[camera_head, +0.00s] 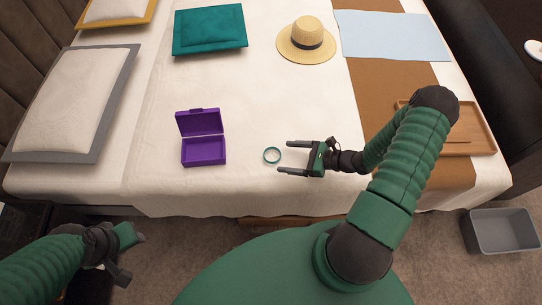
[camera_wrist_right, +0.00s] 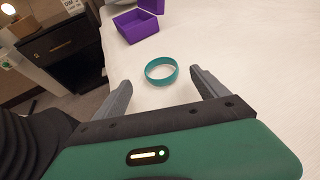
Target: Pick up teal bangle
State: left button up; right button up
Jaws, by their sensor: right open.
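The teal bangle (camera_head: 272,149) lies flat on the white bed cover, just right of the open purple box (camera_head: 204,151). My right gripper (camera_head: 282,157) is open, with its fingers pointing left toward the bangle. In the right wrist view the bangle (camera_wrist_right: 150,74) rests just beyond the fingertips, in line with the gap between them (camera_wrist_right: 158,82). Nothing is between the fingers. My left gripper (camera_head: 130,252) is at the lower left, below the bed's near edge, and its jaw state is unclear.
The purple box stands with its lid up. A straw hat (camera_head: 299,54), teal cushion (camera_head: 208,42), light blue cloth (camera_head: 400,38) and wooden tray (camera_head: 486,132) lie farther out. A grey bin (camera_head: 489,239) stands on the floor at right. The cover around the bangle is clear.

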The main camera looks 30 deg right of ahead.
aim_at(265, 153)
jog(key=b+x, duration=0.1)
jog(key=x, duration=0.3)
jog(key=shift+w+d, duration=0.1)
jog(key=shift+w, duration=0.05)
jog(key=shift+w+f, duration=0.15)
jog(key=shift+w, duration=0.2)
jog(key=shift+a, duration=0.2)
pick_arm(q)
jog(key=shift+s+d+f, duration=0.15)
jog(key=shift+d+f, duration=0.25)
jog(key=shift+f, duration=0.1)
pick_arm(e)
jog(key=shift+a, duration=0.1)
pick_arm(q)
jog(key=shift+a, duration=0.1)
pick_arm(e)
jog(key=shift+c, duration=0.3)
jog(key=shift+a, duration=0.1)
jog(key=shift+c, duration=1.1)
jog(key=c, duration=1.1)
jog(key=shift+c, duration=0.2)
